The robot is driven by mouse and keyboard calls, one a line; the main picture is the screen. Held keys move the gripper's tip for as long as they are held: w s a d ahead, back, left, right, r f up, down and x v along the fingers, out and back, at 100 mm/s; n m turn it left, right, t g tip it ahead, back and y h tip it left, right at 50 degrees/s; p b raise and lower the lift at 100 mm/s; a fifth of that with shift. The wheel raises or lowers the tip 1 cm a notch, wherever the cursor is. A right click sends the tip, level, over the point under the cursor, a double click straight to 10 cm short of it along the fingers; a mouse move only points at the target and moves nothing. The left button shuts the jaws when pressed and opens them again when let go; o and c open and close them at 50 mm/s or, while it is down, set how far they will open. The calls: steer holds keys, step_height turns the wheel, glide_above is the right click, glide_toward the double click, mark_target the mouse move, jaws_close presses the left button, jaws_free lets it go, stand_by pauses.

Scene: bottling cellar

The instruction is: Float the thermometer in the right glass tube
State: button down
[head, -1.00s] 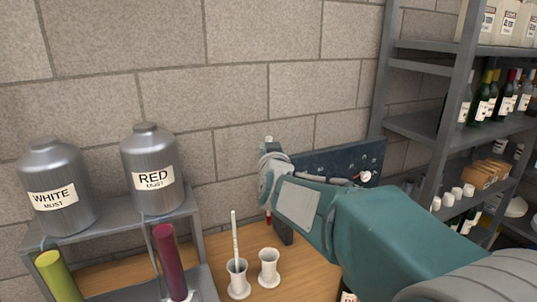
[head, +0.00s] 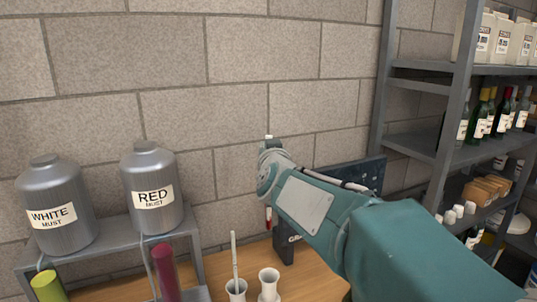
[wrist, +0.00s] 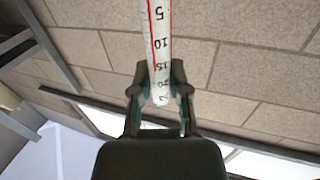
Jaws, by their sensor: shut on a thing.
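My gripper (wrist: 160,88) is shut on the thermometer (wrist: 158,40), a white stick with a red line and a number scale, seen in the wrist view. In the head view the fingers are hidden behind my wrist. The thermometer's lower part (head: 268,214), white and red, hangs upright below the wrist, over the back of the table. The right glass tube (head: 165,272), filled dark red, stands at lower left, in front of the RED must can and well left of my gripper. The left glass tube (head: 48,287), yellow-green, is cut off by the lower edge.
Two white cups (head: 269,285) stand on the wooden table (head: 305,270); a white stick (head: 234,258) leans in the left one. Steel cans (head: 153,192) sit on a grey stand. A dark board (head: 355,176) is behind my arm; shelving with bottles is at right.

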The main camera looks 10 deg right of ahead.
steer(key=shift+r, duration=5.1)
steer(key=s+a+n+g+y, duration=0.3)
steer(key=a+n+y, duration=0.3)
steer(key=a, duration=0.7)
steer(key=s+a+n+g+y, duration=0.3)
steer(key=a+n+y, duration=0.3)
steer(key=a+y, duration=0.4)
steer(key=shift+s+a+f+g+y, duration=0.25)
steer(key=shift+a+f+g, duration=0.25)
steer(key=shift+a, duration=1.1)
steer(key=shift+d+f, duration=0.1)
steer(key=shift+f, duration=0.7)
